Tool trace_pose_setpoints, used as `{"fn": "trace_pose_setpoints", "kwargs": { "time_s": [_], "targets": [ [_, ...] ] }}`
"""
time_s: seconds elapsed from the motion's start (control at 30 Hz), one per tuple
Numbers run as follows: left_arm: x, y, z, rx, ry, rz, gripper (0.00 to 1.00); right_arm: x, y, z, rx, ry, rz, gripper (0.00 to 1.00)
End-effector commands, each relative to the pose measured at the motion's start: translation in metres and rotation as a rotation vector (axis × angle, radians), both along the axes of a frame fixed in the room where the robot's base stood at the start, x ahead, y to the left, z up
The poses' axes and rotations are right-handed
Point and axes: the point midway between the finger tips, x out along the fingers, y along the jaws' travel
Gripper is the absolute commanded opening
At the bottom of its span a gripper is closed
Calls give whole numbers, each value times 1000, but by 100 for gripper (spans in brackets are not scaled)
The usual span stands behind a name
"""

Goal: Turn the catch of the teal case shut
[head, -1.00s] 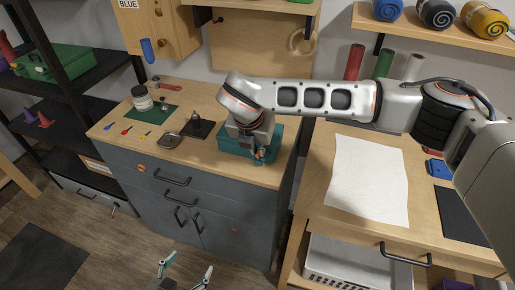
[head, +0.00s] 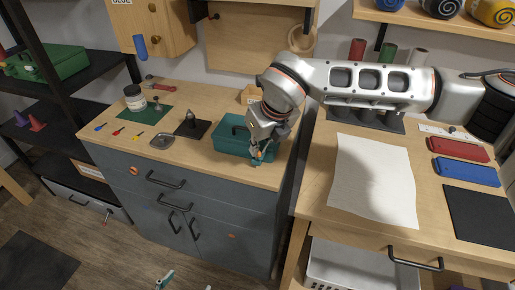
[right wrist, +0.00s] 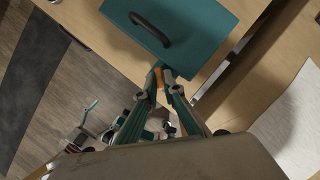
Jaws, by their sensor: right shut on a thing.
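The teal case (head: 229,138) sits closed on the grey cabinet's wooden top, near its right end. Its dark handle shows on the lid in the right wrist view (right wrist: 150,28). My right gripper (head: 258,160) is at the front side of the case. In the right wrist view its fingertips (right wrist: 163,73) are closed on the small orange catch (right wrist: 158,76) at the case's edge. The fingers partly hide the catch, so its exact angle is unclear. My left gripper (head: 186,282) shows only by its spread fingertips at the bottom edge of the head view, away from the case.
On the cabinet top (head: 205,165) are a jar (head: 134,98), a metal dish (head: 161,140), a black mat with a small metal piece and several coloured small items. A workbench at the right holds a white sheet (head: 375,180). A cardboard box (head: 250,95) stands behind the case.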

Motion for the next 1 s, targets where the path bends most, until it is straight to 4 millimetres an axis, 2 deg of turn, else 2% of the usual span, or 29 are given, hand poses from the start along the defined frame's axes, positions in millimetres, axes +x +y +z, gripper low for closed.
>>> {"fn": "trace_pose_setpoints", "kwargs": {
  "time_s": [0.6,1.0],
  "targets": [
    [0,0,-2,0,-1,0,74,5,-4,1,2,0,537,0],
    [-1,0,-3,0,1,0,74,7,-4,1,0,-2,710,0]
  ]
}}
